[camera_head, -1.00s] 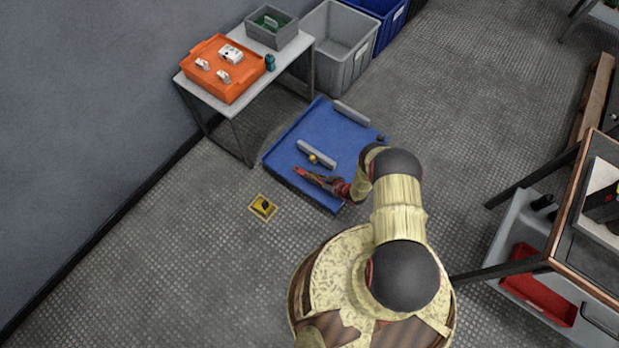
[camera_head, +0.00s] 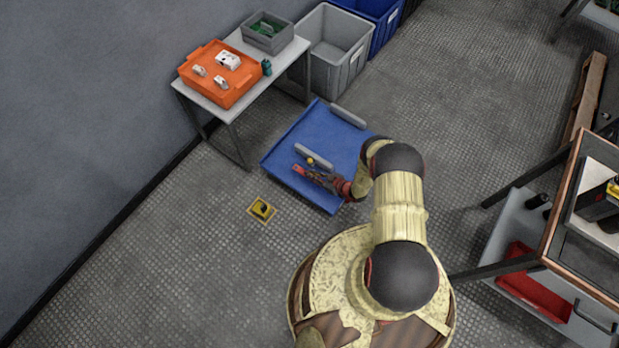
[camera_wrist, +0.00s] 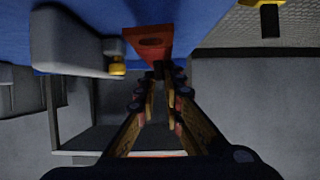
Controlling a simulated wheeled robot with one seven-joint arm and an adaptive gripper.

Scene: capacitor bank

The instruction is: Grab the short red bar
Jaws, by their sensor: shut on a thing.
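The short red bar (camera_wrist: 148,42) shows in the wrist view at the tips of my gripper (camera_wrist: 160,85), with a hole in its near face. The fingers are close together on its end. In the head view the red bar (camera_head: 297,169) sticks out from my gripper (camera_head: 318,178), over the near part of the blue tray (camera_head: 318,125). Whether the bar touches the tray is hard to tell.
A grey bar (camera_head: 313,156) with a small yellow piece (camera_head: 310,161) lies beside my gripper. Another grey bar (camera_head: 348,117) lies at the tray's far edge. A yellow floor marker (camera_head: 262,209) is left of the tray.

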